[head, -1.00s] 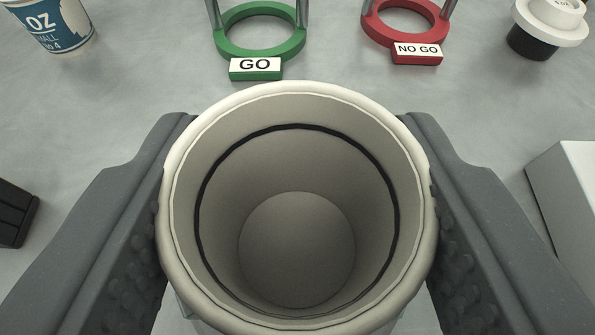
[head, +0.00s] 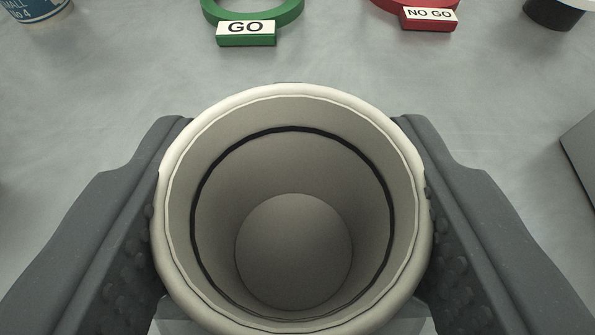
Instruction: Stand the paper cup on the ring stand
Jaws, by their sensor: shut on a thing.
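The paper cup (head: 293,265) is held upright and open-topped in my gripper (head: 292,200), and I look down into it. Its rim is cream, its inside is beige-grey, and a dark line runs round the inner wall. The two dark grey fingers press on its left and right sides. The cup's outside and base are hidden. A pale, glassy-looking shape (head: 170,318) shows in part below the cup. I cannot tell whether it is the ring stand or whether the cup touches it.
A green ring with a GO label (head: 246,30) and a red ring with a NO GO label (head: 430,16) lie ahead. A blue-and-white printed cup (head: 38,8) is at the top left, a black-bottomed object (head: 553,12) at the top right. A grey box (head: 582,160) cuts the right edge. The grey table between is clear.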

